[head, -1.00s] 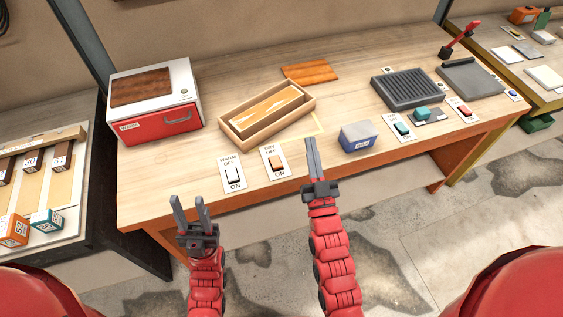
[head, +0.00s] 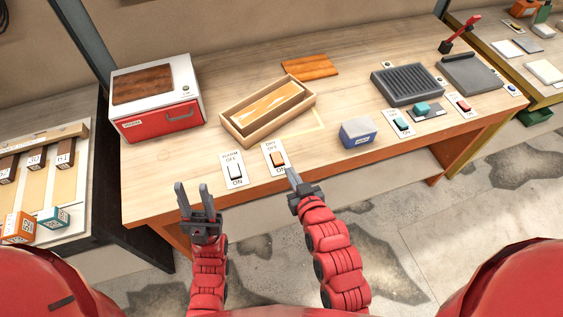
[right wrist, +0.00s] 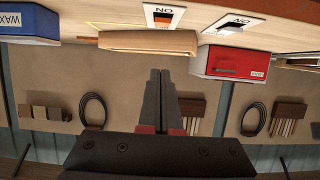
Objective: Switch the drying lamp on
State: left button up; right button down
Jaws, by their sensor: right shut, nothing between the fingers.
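A white plate marked DRY, OFF and ON carries an orange rocker switch (head: 277,158) at the front edge of the workbench (head: 180,205). Which way the rocker is pressed is too small to tell. My right gripper (head: 291,174) is shut and empty, just in front of and to the right of the plate's ON end; contact is not clear. In the right wrist view, the plate (right wrist: 164,14) appears upside down at the top, beyond the shut fingers (right wrist: 160,75). I cannot pick out a lamp.
A WARM switch (head: 234,170) sits just left of the DRY one. A wooden tray (head: 243,137) holding a board lies behind them. A blue-grey block (head: 357,132) stands to the right, and a red-fronted box (head: 160,122) at the back left. Bench between tray and block is clear.

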jog(key=b, duration=0.5)
send_over(281, 170)
jog(key=s, duration=0.2)
jog(key=shift+s+d+f, duration=0.1)
jog(key=shift+d+f, duration=0.15)
jog(key=shift+f, duration=0.25)
jog(key=shift+s+d+f, duration=0.1)
jog(key=shift+d+f, duration=0.1)
jog(key=shift+f, duration=0.25)
jog(key=p+x, duration=0.1)
jog(key=x, duration=0.2)
jog(key=shift+w+f, duration=0.15)
jog(key=shift+f, duration=0.1)
notch_tip(281, 170, down, 3)
jog(key=shift+r+p, duration=0.1)
jog(key=shift+p, duration=0.6)
jog(key=shift+s+f, duration=0.3)
jog(key=shift+f, duration=0.3)
